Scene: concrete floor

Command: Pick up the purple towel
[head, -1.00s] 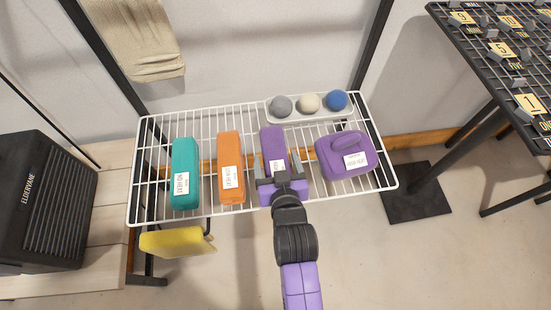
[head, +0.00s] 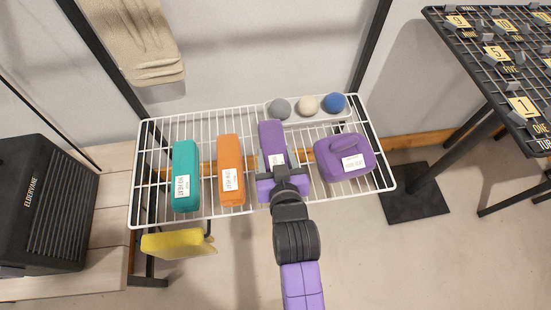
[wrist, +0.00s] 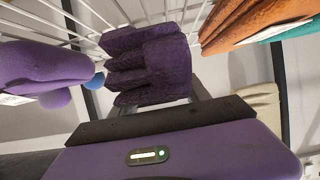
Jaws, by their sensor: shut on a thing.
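The purple towel (head: 271,135) is a long folded bundle with a white label, among the items on the white wire rack. My gripper (head: 278,166) reaches in from the front and is shut on it, with a finger on each side. In the wrist view the towel's dark purple folded end (wrist: 150,65) shows just beyond my gripper (wrist: 160,103). The towel looks slightly raised from the rack; its underside contact is hidden in the head view.
The rack (head: 146,210) also holds a teal towel (head: 186,160), an orange towel (head: 230,150), a purple rounded case (head: 330,165) close on the right, and a tray (head: 292,119) of three balls behind. A yellow cloth (head: 172,243) hangs below. A black grid table (head: 500,60) stands right.

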